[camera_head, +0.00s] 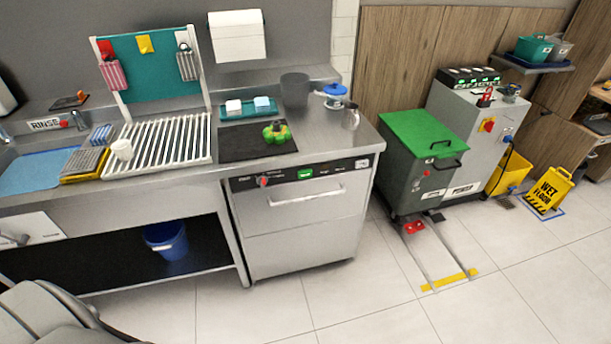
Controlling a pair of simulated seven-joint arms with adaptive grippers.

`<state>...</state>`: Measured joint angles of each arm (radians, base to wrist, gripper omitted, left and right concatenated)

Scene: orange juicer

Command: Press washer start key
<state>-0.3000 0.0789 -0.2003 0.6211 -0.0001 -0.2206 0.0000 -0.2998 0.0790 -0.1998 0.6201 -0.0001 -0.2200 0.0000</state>
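The washer (300,230) is a steel under-counter machine with a shut front door and a horizontal bar handle (306,197). Its dark control strip (334,169) runs along the top of the front. On the strip are a red round control (263,181) near the left, a lit green panel (305,173), and a small white label (362,163) at the right. Which of these is the start key is too small to tell. Neither of my grippers shows in the head view. A grey part of my own body fills the bottom left corner.
The steel counter above the washer bears a black mat (236,149) with a green object (277,132), and a white drying rack (180,140). A blue bucket (167,240) stands below at left. A green-lidded bin (422,135) stands right. The floor before the washer is clear.

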